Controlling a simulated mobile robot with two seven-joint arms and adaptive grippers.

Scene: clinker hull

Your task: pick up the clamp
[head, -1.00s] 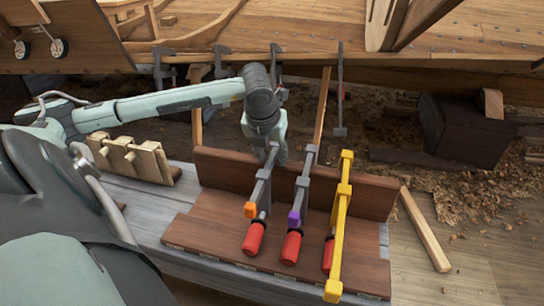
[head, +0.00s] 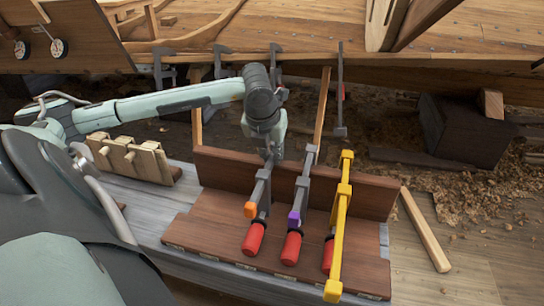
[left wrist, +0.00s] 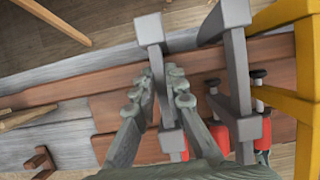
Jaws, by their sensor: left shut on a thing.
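A grey bar clamp with an orange tip and a red handle (head: 260,193) leans on the brown wooden rack (head: 209,222), leftmost of three. A purple-tipped grey clamp (head: 301,192) and a yellow clamp (head: 342,215) lean to its right. My left gripper (head: 269,152) is at the top of the orange-tipped clamp. In the left wrist view, the fingers of my left gripper (left wrist: 166,95) are shut on the grey bar of that clamp (left wrist: 158,62), one on each side. The clamp's handle is partly hidden there. My right gripper is not in view.
The purple-tipped clamp stands close beside the held one. The rack's upright back board (head: 370,189) is behind the clamps. A pegged wooden block (head: 130,158) is at the left on the grey bench. More clamps hang from the hull's edge (head: 400,59) behind.

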